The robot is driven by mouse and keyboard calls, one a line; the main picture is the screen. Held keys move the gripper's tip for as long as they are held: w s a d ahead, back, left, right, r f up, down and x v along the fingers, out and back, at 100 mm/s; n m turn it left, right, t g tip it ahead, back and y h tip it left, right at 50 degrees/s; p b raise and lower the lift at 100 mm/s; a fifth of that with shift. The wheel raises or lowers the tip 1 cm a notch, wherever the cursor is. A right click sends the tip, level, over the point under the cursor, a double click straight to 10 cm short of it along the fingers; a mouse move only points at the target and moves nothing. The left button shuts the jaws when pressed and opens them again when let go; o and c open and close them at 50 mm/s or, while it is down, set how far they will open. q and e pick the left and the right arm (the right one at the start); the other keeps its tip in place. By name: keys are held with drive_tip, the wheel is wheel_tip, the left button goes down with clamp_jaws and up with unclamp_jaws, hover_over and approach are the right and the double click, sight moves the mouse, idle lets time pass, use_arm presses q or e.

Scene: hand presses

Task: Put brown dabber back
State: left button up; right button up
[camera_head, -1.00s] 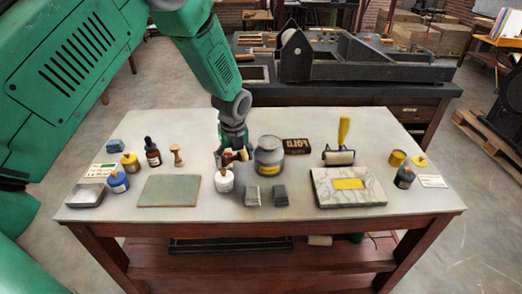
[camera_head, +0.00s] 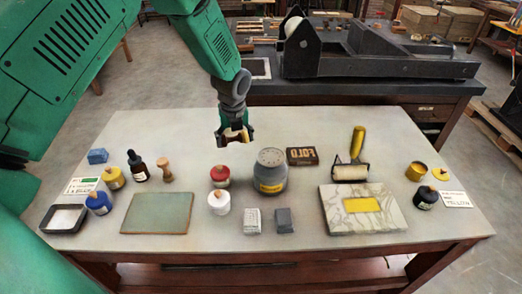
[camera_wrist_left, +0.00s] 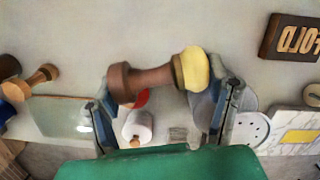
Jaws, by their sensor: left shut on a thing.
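My left gripper (camera_head: 235,136) is shut on the brown dabber (camera_wrist_left: 148,80) and holds it above the table. In the left wrist view the dabber lies sideways between the fingers (camera_wrist_left: 165,95), its brown handle to the left and its cream pad to the right. In the head view only a small part of it shows between the fingers. A second, lighter wooden dabber (camera_head: 165,171) stands upright at the left of the table, by the dark dropper bottle (camera_head: 138,166). My right gripper is not in view.
Below my left gripper are a red-topped jar (camera_head: 220,174), a white jar (camera_head: 219,202) and a large grey can (camera_head: 270,170). A green-grey plate (camera_head: 157,213), marble slab (camera_head: 361,208) and roller (camera_head: 352,165) lie around. The table's back left is clear.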

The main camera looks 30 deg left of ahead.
use_arm(q)
hover_over(235, 166)
drive_tip(key=f, duration=0.5)
drive_tip(key=shift+s+d, duration=0.2)
wheel_tip(235, 166, down, 5)
drive_tip(key=shift+w+a+r, duration=0.1)
drive_tip(key=shift+w, duration=0.05)
drive_tip(key=o, duration=1.3)
drive_tip(key=shift+c, duration=0.2)
drive_tip(key=shift+r, duration=0.1)
